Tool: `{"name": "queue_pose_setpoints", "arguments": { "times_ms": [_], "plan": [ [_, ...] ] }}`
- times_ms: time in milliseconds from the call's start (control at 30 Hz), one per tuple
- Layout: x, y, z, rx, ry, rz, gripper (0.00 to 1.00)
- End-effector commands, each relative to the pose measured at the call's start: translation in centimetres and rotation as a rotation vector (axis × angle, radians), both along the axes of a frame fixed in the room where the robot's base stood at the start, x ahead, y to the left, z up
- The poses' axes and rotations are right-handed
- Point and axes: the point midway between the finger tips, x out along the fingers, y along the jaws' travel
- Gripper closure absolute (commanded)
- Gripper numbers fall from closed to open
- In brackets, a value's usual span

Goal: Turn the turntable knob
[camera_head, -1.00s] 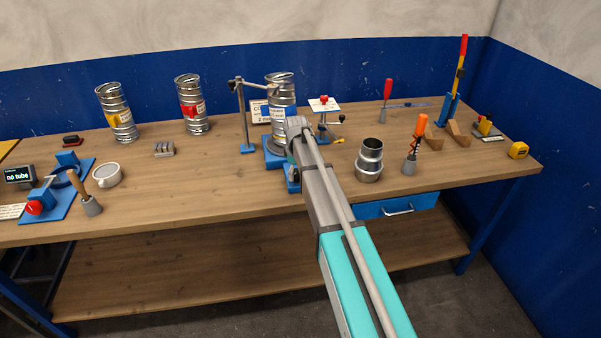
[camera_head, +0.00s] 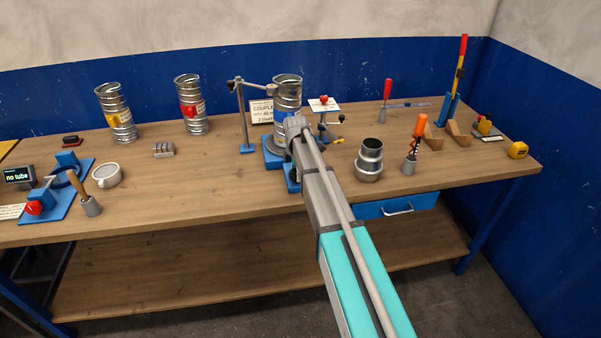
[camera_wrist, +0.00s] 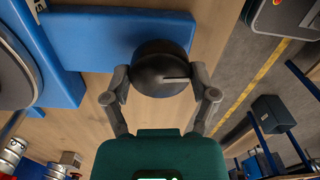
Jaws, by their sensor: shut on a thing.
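The turntable knob (camera_wrist: 158,62) is a dark round knob with a light pointer line, seen in the wrist view beside the blue turntable base (camera_wrist: 110,38). My gripper (camera_wrist: 160,82) has one finger on each side of the knob and is shut on it. The grey turntable disc (camera_wrist: 12,78) shows at the left edge of that view. In the head view the blue base (camera_head: 271,154) stands mid-bench and bears a silver duct tube (camera_head: 288,92).
A stand with a horizontal arm (camera_head: 243,120) reaches to the tube from the left. A small stand with a red knob (camera_head: 323,110) is close on the right. A silver coupler (camera_head: 369,160) stands right of my arm.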

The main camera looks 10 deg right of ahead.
Motion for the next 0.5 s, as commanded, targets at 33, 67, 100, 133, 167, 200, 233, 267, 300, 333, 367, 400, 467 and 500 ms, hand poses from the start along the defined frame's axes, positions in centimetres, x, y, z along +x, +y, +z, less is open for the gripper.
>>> {"name": "queue_pose_setpoints", "arguments": {
  "times_ms": [33,67,100,133,167,200,233,267,300,333,367,400,467,500],
  "plan": [
    [-0.02,0.02,-0.01,0.001,0.001,0.026,0.73],
    [-0.02,0.02,-0.01,0.001,0.001,0.040,0.73],
    [-0.03,0.03,-0.01,0.001,0.001,0.059,0.73],
    [-0.02,0.03,-0.01,0.001,0.001,0.070,0.73],
    [-0.04,0.04,-0.01,0.001,0.001,0.081,0.73],
    [-0.04,0.04,-0.02,0.001,0.001,0.094,0.73],
    [-0.04,0.04,-0.02,0.001,0.001,0.101,0.73],
    [-0.03,0.05,-0.02,0.001,0.001,0.107,0.73],
    [-0.04,0.05,-0.02,0.001,0.001,0.115,0.73],
    [-0.04,0.06,-0.02,0.001,0.001,0.119,0.73],
    [-0.04,0.06,-0.02,0.001,0.001,0.122,0.73],
    [-0.04,0.06,-0.02,0.001,0.001,0.125,0.73],
    [-0.05,0.06,-0.02,0.001,0.001,0.127,0.73],
    [-0.05,0.06,-0.02,0.001,0.001,0.127,0.73]
  ]
}}
